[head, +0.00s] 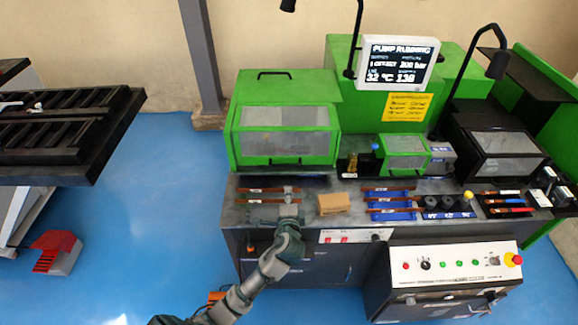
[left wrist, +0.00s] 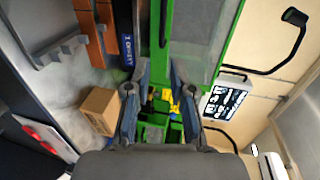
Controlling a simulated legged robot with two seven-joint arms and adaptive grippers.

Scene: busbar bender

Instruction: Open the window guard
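The large green guard (head: 284,120) with a grey window is closed at the left of the machine. A dark bar handle (head: 285,162) runs along its lower front edge. My left gripper (head: 288,190) is just below and in front of that edge, over the worktop, apart from the handle as far as I can tell. In the left wrist view its two fingers (left wrist: 158,75) are spread with nothing between them, facing the guard's green frame (left wrist: 174,40). The guard's window (left wrist: 205,35) shows there too. My right gripper is not in view.
A cardboard box (head: 334,203) stands on the worktop right of my gripper. Copper bars on blue holders (head: 390,204) lie further right. A smaller green guard (head: 404,153) and a black guard (head: 505,152) stand at right. The control panel (head: 455,265) juts out in front.

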